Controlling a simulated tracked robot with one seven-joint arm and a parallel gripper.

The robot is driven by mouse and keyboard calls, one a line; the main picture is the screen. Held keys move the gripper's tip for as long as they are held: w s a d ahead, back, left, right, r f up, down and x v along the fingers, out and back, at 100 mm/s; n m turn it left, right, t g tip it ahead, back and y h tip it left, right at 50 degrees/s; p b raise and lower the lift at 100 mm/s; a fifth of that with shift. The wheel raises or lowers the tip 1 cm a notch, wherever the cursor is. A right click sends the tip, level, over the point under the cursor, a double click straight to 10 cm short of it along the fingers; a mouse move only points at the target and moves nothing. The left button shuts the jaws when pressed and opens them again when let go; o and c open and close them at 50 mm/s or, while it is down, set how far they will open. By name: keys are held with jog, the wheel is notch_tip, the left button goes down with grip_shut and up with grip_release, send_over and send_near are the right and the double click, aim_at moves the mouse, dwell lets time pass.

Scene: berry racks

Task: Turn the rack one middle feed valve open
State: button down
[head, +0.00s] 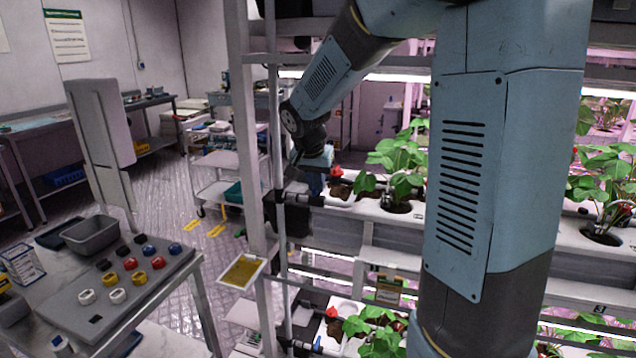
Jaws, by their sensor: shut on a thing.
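My arm comes down from the upper right to the near left end of the rack. My gripper (297,197) is small and dark there, beside the upright post and at the pipe of the middle shelf. It is shut on the middle feed valve (310,199), whose dark fitting leads into a white pipe (337,203). The valve is mostly hidden, and its handle angle cannot be told. A red part (336,171) shows just above this pipe. A similar red part (332,313) with a dark fitting shows on the lower shelf.
Potted green plants (398,165) line the white trough behind my arm. A yellow card in a white frame (242,271) hangs on the post. A bench (120,290) with a grey bin (90,235) and several coloured knobs stands at left.

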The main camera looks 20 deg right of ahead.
jog(key=n, duration=0.2)
jog(key=n+y, duration=0.1)
jog(key=n, duration=0.1)
jog(key=shift+s+d+t+y, duration=0.15)
jog(key=shift+d+t+y, duration=0.05)
jog(key=shift+t+y, duration=0.1)
jog(key=n+y, duration=0.1)
jog(key=n, duration=0.3)
jog(key=shift+d+f+n+y, duration=0.1)
jog(key=shift+d+n+y, duration=0.1)
jog(key=shift+n+y, duration=0.15)
jog(key=n+y, duration=0.1)
jog(key=n, duration=0.3)
jog(key=shift+d+n+g+y, duration=0.15)
jog(key=shift+n+g+y, duration=0.1)
jog(key=shift+g+y, duration=0.15)
jog(key=n, duration=0.2)
jog(key=n+g+y, duration=0.1)
jog(key=n, duration=0.1)
jog(key=shift+w+d, duration=0.1)
jog(key=shift+w, duration=0.1)
jog(key=shift+n, duration=0.3)
jog(key=c, duration=1.1)
grip_release()
